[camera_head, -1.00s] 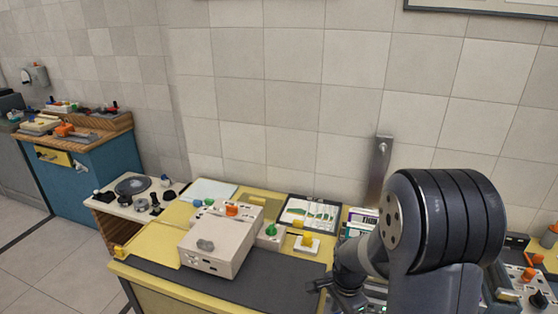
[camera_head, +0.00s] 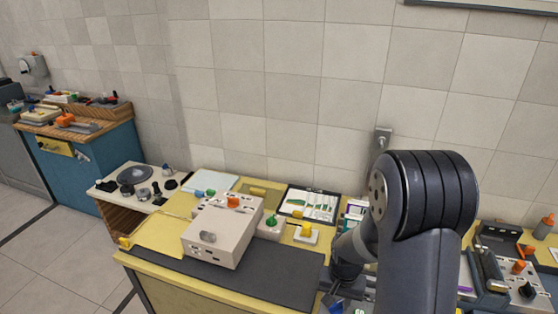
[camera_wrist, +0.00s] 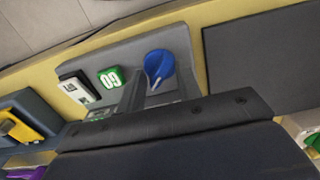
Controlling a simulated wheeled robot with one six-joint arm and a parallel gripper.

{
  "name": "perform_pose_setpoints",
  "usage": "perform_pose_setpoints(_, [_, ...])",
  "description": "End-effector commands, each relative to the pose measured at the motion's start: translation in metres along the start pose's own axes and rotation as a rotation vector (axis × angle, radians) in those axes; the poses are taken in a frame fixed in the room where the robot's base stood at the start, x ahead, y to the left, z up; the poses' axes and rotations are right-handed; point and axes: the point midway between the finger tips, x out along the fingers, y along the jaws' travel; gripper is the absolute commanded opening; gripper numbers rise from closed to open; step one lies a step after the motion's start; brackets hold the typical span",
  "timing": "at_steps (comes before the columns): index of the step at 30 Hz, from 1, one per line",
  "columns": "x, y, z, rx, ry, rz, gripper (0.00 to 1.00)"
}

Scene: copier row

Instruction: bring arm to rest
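My arm rises at the right of the head view, with its large dark joint in front and the forearm reaching down to the left. My gripper (camera_head: 345,303) is low at the picture's bottom edge, beside the dark mat's right end, and its fingertips are not clear there. In the wrist view my gripper (camera_wrist: 147,88) shows as short dark fingers over a grey panel (camera_wrist: 188,50). A blue knob (camera_wrist: 160,64) and a green button (camera_wrist: 110,77) are on that panel, close to the fingers. I see nothing held, but the finger gap is unclear.
A yellow bench (camera_head: 160,235) carries a pale box-shaped machine (camera_head: 215,240), a dark mat (camera_head: 270,278) and a framed chart (camera_head: 312,203). More devices (camera_head: 520,275) stand right of my arm. A blue cabinet (camera_head: 95,160) stands far left. The tiled wall is behind.

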Motion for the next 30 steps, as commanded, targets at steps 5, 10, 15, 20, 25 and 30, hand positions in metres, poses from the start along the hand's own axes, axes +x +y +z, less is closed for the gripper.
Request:
perform_pose_setpoints(5, [-0.022,0.0,-0.001,-0.034,0.006,-0.002,0.33])
perform_pose_setpoints(10, [-0.048,-0.001,-0.001,-0.032,0.006,-0.002,0.33])
perform_pose_setpoints(15, [-0.075,0.0,-0.001,-0.031,0.005,-0.002,0.33])
perform_pose_setpoints(20, [-0.095,0.0,-0.001,-0.03,0.003,-0.001,0.33])
perform_pose_setpoints(25, [-0.106,0.0,0.0,-0.03,0.001,0.0,0.33])
perform_pose_setpoints(30, [-0.108,0.0,0.0,-0.03,0.0,0.0,0.33])
